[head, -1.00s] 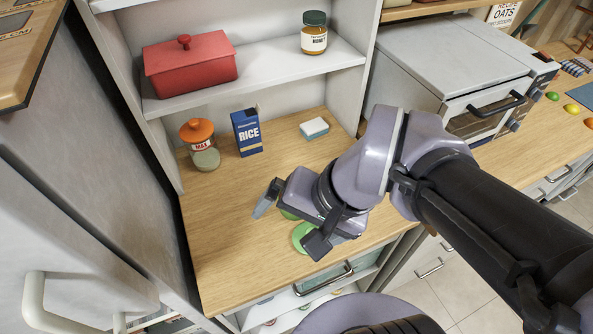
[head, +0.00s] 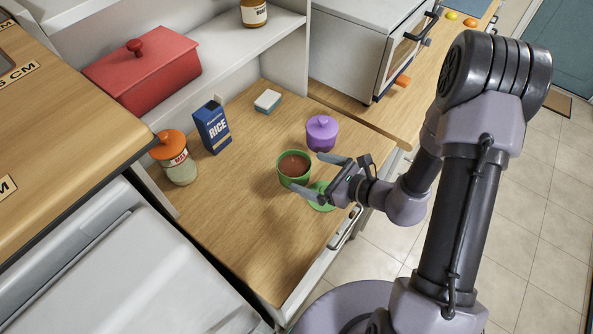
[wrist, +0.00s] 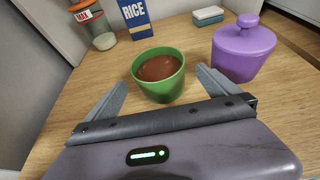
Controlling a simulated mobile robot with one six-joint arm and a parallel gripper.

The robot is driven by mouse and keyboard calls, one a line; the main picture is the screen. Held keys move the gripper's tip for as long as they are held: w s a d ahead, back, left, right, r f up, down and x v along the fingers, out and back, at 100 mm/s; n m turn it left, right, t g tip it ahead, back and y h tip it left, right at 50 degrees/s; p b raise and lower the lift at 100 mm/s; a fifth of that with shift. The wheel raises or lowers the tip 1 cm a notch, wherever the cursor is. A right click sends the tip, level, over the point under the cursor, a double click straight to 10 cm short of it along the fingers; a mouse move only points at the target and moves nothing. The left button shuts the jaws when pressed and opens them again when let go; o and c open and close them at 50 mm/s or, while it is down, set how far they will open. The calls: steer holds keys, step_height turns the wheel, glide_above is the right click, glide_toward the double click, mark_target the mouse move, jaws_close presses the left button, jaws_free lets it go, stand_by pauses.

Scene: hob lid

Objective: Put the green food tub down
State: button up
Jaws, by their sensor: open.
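The green food tub (head: 294,170) stands upright on the wooden counter, without a lid on it and with brown food inside. In the wrist view the tub (wrist: 160,76) is just ahead of my fingertips, between their lines. My gripper (head: 318,176) is open, its two fingers spread and apart from the tub; it also shows in the wrist view (wrist: 164,90). A flat green disc, perhaps the tub's lid (head: 321,197), lies on the counter below my gripper and is partly hidden by it.
A purple lidded pot (head: 321,133) stands close behind the tub, to the right. A rice box (head: 212,127), an orange-topped jar (head: 175,160) and a sponge (head: 267,101) stand farther back. The counter's (head: 255,235) front left is clear. A red bread bin (head: 145,72) is on the shelf.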

mark_target(282, 161)
steer(key=x, duration=0.3)
steer(key=shift+w+a+f, duration=0.1)
steer(key=shift+w+a, duration=0.1)
steer(key=shift+a, duration=0.15)
steer(key=x, duration=0.2)
steer(key=r+b+x, duration=0.1)
steer(key=x, duration=0.2)
steer(key=shift+w+a+f, duration=0.1)
steer(key=shift+w+a, duration=0.1)
steer(key=shift+a, duration=0.15)
steer(key=c, duration=2)
